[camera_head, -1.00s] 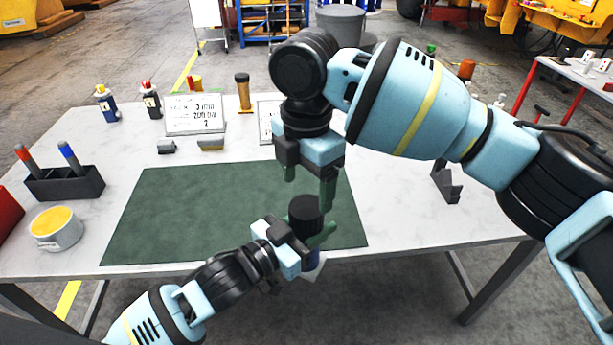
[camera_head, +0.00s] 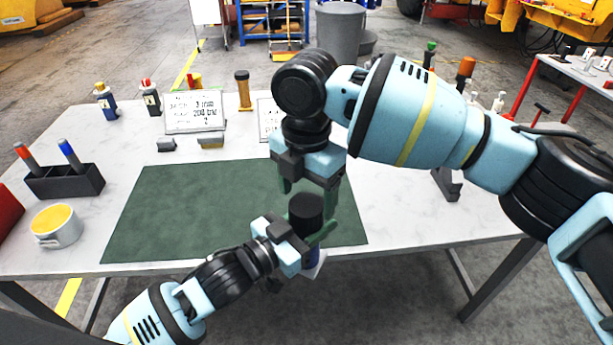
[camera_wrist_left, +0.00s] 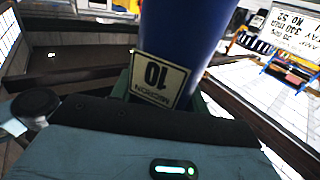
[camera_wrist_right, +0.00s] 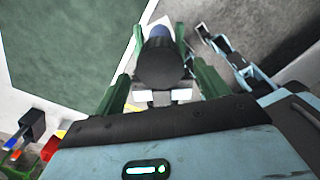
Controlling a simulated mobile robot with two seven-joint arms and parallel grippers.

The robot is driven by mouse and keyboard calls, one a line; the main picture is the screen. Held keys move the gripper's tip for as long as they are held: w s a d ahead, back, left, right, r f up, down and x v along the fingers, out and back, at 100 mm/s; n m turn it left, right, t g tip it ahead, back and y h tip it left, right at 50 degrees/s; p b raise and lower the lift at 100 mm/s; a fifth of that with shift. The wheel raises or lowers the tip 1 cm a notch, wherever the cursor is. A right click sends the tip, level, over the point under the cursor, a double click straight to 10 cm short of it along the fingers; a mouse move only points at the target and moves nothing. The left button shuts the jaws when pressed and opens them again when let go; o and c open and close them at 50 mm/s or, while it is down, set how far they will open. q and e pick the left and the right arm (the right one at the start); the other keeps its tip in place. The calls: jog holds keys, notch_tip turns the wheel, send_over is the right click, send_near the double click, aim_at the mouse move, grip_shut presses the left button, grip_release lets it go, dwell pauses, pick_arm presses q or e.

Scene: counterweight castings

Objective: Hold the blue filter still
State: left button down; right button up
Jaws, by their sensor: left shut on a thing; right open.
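The blue filter (camera_wrist_left: 185,40) is a blue cylinder with a white label reading 10 micron in the left wrist view. In the head view its black top (camera_head: 306,208) points up, and a little of the blue body shows below my left gripper (camera_head: 314,238). My left gripper is shut on the filter and holds it at the table's front edge. My right gripper (camera_head: 308,192) is open just above the black top, fingers pointing down. In the right wrist view the black top (camera_wrist_right: 163,65) lies between its open fingers; contact cannot be told.
A green mat (camera_head: 190,210) lies clear on the table. A black holder with two markers (camera_head: 65,182) and a yellow-filled cup (camera_head: 56,226) stand at the left. Bottles (camera_head: 150,100) and sign cards (camera_head: 195,110) stand along the back.

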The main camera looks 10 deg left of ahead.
aim_at(306, 204)
jog(key=shift+f, duration=2.2)
jog(key=shift+c, duration=0.4)
jog(key=c, duration=0.9)
jog(key=shift+m, duration=0.9)
jog(key=o, duration=1.2)
jog(key=shift+c, duration=0.2)
notch_tip(306, 204, up, 12)
